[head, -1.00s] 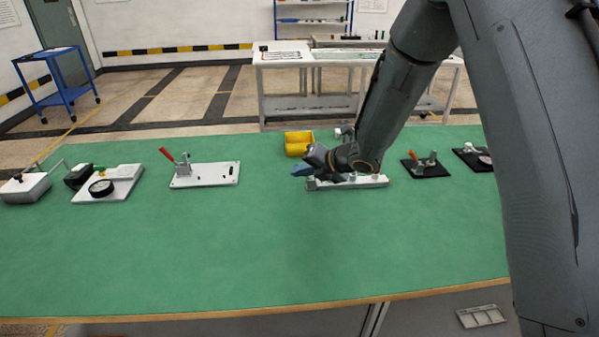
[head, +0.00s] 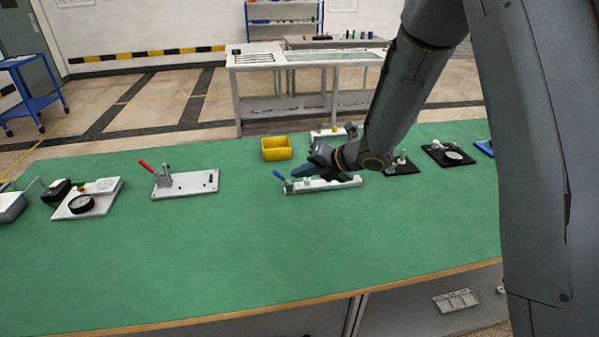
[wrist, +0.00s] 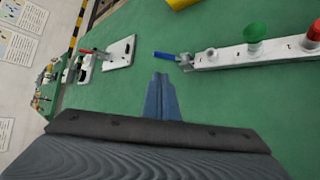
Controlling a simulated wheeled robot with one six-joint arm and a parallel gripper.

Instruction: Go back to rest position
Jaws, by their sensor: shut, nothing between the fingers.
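My gripper (head: 309,168) is at the end of my dark grey arm, above the far middle of the green table (head: 230,245). In the wrist view its blue fingers (wrist: 161,82) are together and hold nothing. A long light fixture bar (head: 325,185) with a blue handle (head: 279,175) lies just beside and below the gripper in the head view. In the wrist view the bar (wrist: 268,52) lies at the upper right, with its blue handle (wrist: 166,56) apart from the fingertips. My wrist hides part of the bar in the head view.
A white plate with a red-handled clamp (head: 185,185) and a plate with a black gauge (head: 88,198) stand to the left. A yellow bin (head: 277,149) is behind. Black-based fixtures (head: 448,153) stand at right. The front of the table is clear.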

